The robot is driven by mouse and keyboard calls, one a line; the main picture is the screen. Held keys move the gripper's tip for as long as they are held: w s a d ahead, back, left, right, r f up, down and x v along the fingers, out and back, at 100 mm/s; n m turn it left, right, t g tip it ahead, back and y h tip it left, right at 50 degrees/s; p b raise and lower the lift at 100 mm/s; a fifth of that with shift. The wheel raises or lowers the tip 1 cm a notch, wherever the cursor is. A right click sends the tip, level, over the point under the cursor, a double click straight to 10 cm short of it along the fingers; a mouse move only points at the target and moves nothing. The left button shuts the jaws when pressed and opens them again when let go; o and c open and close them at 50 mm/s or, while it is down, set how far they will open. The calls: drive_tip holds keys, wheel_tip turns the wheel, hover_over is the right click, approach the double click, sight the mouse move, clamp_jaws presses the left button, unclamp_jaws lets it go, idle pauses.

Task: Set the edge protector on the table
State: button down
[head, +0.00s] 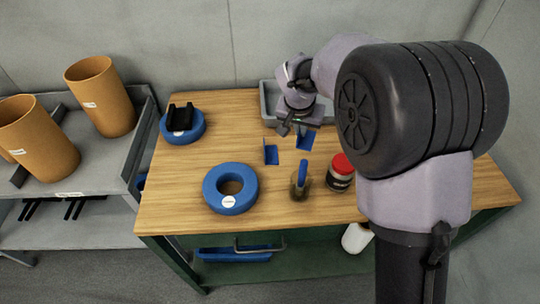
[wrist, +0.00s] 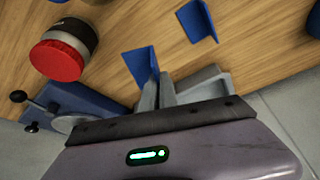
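Two blue angled edge protectors show. One edge protector (head: 270,154) stands on the wooden table (head: 180,185), left of my gripper; a blue angled piece also shows at the top of the wrist view (wrist: 197,20). The other edge protector (head: 306,139) is at my gripper (head: 291,127), over the back middle of the table. In the wrist view its lower corner (wrist: 141,64) sits between my fingertips (wrist: 158,88), which look closed on it. I cannot tell whether it touches the tabletop.
A red-lidded jar (head: 341,172) and a blue-handled brush (head: 300,181) stand in front of my gripper. A blue ring (head: 229,202) lies front left, another ring (head: 182,133) with a black holder back left. A grey tray (head: 265,103) is behind. A cart (head: 110,170) stands left.

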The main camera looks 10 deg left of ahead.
wheel_tip(320, 180, down, 9)
drive_tip(key=b, duration=0.3)
drive_tip(key=shift+f+b, duration=0.2)
drive_tip(key=shift+b, duration=0.15)
drive_tip(key=shift+f, duration=0.15)
drive_tip(key=c, duration=1.6)
unclamp_jaws()
drive_tip(key=shift+c, duration=0.2)
